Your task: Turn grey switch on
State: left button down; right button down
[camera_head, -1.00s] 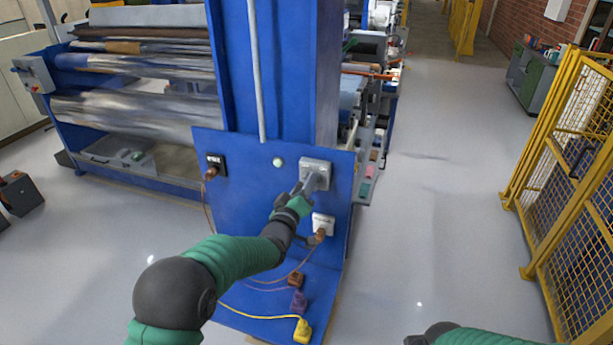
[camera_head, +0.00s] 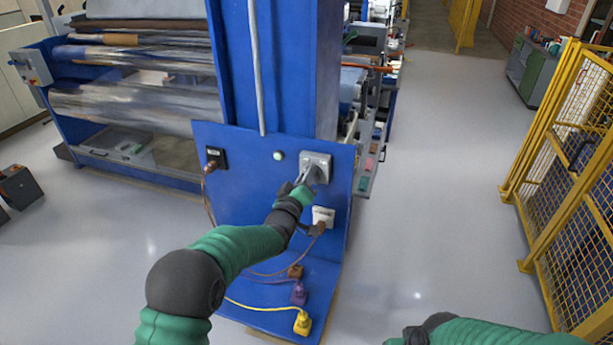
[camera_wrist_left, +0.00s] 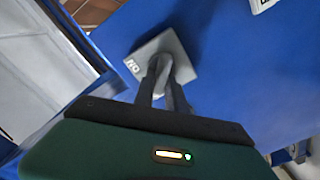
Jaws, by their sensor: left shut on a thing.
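The grey switch (camera_head: 317,166) is a square grey plate on the upright blue panel (camera_head: 245,185). My left gripper (camera_head: 306,178) reaches up to it, with its fingers at the middle of the plate. In the left wrist view the grey switch (camera_wrist_left: 183,62) shows an "ON" label at its left corner, and the left gripper's two fingers (camera_wrist_left: 164,72) meet over its centre. The left gripper is shut on the switch's knob, which the fingers mostly hide. My right arm shows at the bottom right of the head view, but its fingertips are not visible.
A black socket (camera_head: 215,158) with a brown plug is at the panel's left, and a white socket (camera_head: 323,215) is below the switch. Brown, purple and yellow plugs (camera_head: 302,322) lie on the blue base. A yellow mesh fence (camera_head: 570,160) stands at the right, with clear floor between.

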pick_arm(q)
jog(key=m+b, duration=0.6)
jog(key=d+m+b, duration=0.1)
jog(key=m+b, duration=0.5)
jog(key=b, duration=0.1)
jog(key=m+b, duration=0.5)
jog(key=b, duration=0.2)
jog(key=shift+s+d+m, duration=0.3)
jog(key=shift+m, duration=0.1)
jog(key=shift+b, duration=0.3)
jog(key=c, duration=1.4)
grip_release()
jog(key=shift+d, duration=0.1)
jog(key=shift+o, duration=0.2)
